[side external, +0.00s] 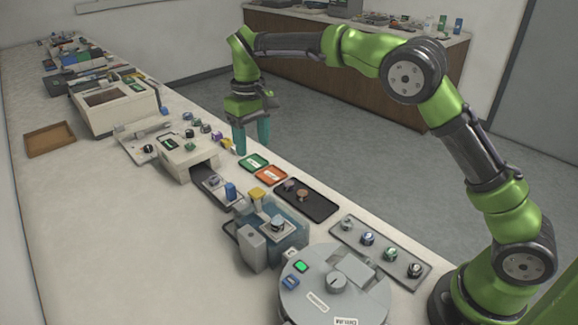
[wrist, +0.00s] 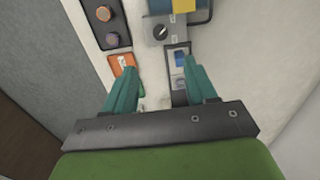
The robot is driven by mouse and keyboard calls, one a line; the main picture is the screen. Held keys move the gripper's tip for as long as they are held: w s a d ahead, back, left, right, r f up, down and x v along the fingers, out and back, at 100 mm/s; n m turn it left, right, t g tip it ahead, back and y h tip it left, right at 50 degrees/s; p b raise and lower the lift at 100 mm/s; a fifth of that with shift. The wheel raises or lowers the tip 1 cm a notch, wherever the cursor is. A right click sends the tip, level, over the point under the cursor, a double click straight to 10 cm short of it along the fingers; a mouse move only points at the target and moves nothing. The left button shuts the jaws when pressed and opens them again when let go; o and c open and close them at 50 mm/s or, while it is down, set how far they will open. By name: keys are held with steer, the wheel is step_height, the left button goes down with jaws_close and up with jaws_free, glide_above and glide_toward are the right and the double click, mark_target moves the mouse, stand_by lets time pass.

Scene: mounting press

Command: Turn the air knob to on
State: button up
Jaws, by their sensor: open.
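My gripper (side external: 252,147) points down above the far edge of the bench in the side external view, its two teal fingers apart with nothing between them. In the wrist view my gripper (wrist: 158,66) also shows spread and empty. Ahead of the fingertips there is a dark round knob (wrist: 160,31) with a pale pointer mark, on a light panel. My gripper is not touching it. I cannot read any label, so I cannot tell whether it is the air knob. Another grey knob (side external: 336,282) sits on the round grey machine in the foreground.
A blue cylinder (side external: 231,191), a yellow piece (side external: 257,196) and a blue-grey press (side external: 290,230) stand close together.

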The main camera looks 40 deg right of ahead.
step_height(320, 180, down, 15)
steer(key=shift+f, duration=0.1)
steer(key=shift+c, duration=0.2)
steer(key=c, duration=1)
steer(key=shift+m, duration=0.3)
steer(key=m, duration=1)
steer(key=shift+m, duration=0.4)
